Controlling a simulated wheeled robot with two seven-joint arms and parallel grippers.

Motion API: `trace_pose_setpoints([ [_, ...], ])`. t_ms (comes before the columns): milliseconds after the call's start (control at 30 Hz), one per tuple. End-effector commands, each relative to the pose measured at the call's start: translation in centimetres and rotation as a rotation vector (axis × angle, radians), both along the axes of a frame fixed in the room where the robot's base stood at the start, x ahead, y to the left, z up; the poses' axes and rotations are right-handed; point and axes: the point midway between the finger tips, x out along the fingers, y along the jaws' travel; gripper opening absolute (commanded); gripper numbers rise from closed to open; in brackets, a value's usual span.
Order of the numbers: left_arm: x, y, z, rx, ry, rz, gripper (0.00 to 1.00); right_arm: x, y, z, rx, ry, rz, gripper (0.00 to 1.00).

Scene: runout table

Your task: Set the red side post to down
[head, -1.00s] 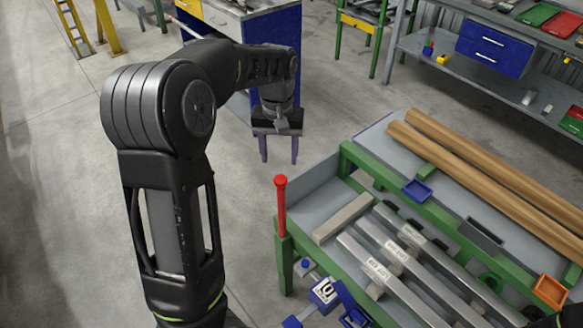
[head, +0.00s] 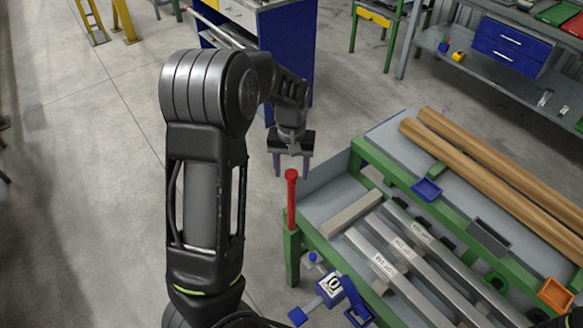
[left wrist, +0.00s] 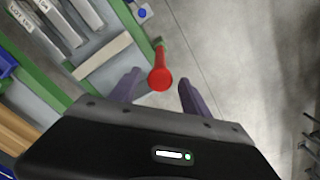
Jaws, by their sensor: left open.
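The red side post (head: 291,199) stands upright at the near left corner of the green-framed runout table (head: 292,250), with a rounded red top. In the left wrist view the red post (left wrist: 160,76) is seen from above, between and beyond the two fingertips. My left gripper (head: 291,173) is open and empty, its fingers pointing down, close by the post's top in the head view. In the left wrist view the open fingers of my left gripper (left wrist: 157,88) lie either side of the post, with no contact visible. My right gripper is not in view.
Labelled metal bars (head: 380,262) and cardboard tubes (head: 480,155) lie on the table. A blue clamp-like device (head: 333,291) is at the table's near side. Floor left of the table is clear.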

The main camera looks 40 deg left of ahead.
Motion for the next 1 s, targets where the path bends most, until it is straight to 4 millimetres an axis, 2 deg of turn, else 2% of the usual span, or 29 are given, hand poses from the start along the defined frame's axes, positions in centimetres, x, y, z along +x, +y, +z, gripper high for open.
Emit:
trace_pose_setpoints([
  [67, 0.01, 0.00, 0.01, 0.000, 0.000, 0.000, 0.55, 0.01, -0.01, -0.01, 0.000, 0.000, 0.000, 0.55],
  [167, 0.01, 0.00, 0.03, 0.000, 0.000, 0.000, 0.48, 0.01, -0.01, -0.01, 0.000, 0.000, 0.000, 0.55],
  [733, 0.02, 0.01, 0.06, 0.000, -0.001, 0.000, 0.01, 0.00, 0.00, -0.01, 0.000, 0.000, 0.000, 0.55],
  [1000, 0.03, 0.01, 0.06, 0.000, -0.001, 0.000, 0.00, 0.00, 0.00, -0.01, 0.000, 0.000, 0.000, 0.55],
])
